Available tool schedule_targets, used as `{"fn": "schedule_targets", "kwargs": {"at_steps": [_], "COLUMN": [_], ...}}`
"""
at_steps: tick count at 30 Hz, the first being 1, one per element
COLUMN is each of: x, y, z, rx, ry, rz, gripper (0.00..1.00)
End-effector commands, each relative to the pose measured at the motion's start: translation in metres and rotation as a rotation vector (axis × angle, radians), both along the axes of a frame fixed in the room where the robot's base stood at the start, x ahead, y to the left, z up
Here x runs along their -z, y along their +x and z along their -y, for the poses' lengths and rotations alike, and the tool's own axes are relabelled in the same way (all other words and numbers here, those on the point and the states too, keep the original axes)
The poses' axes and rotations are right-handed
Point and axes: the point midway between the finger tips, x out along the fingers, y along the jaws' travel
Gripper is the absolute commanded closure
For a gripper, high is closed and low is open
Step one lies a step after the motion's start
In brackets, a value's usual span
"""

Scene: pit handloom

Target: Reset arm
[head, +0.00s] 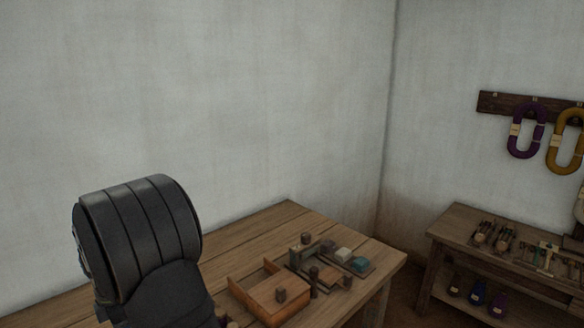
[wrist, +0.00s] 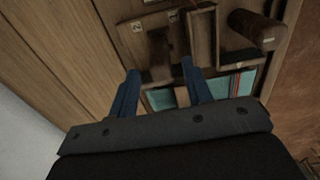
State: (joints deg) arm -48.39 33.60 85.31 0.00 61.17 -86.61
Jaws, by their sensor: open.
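My gripper (wrist: 160,88) shows in the wrist view with its two blue fingers spread apart and nothing between the tips. It is over wooden pieces on a wooden table. In the head view a large dark segment of my arm fills the lower left, and my gripper cannot be made out there. The wooden table (head: 285,222) stands against the wall.
A wooden shelf bench (head: 460,222) with several tools stands at the right, with small dark, blue and purple items on its lower shelf. A wall rack (head: 495,103) holds a purple hank (head: 525,133) and a yellow hank (head: 566,142). The table's back part is bare.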

Motion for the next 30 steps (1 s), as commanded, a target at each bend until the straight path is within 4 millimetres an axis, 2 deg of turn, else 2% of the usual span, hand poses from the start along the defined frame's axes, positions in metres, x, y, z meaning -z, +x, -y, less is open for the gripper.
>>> {"fn": "schedule_targets", "kwargs": {"at_steps": [1,4,6,10,19,20,27,28,30], "x": [0.012,0.031,0.028,0.030,0.030,0.030,0.030,0.029,0.018], "y": [-0.001,-0.001,-0.007,0.004,0.007,0.007,0.007,0.007,0.009], "z": [0.001,0.001,0.007,-0.004,-0.007,-0.007,-0.007,-0.007,-0.009], "rx": [0.000,0.000,0.000,0.000,0.000,0.000,0.000,0.000,0.000], "ry": [-0.003,-0.002,0.001,0.001,0.001,0.001,0.001,0.001,0.005], "rz": [-0.003,-0.002,0.001,0.001,0.001,0.001,0.001,0.001,0.004], "gripper": [0.55,0.55,0.55,0.55,0.55,0.51,0.04,0.00,0.00]}}
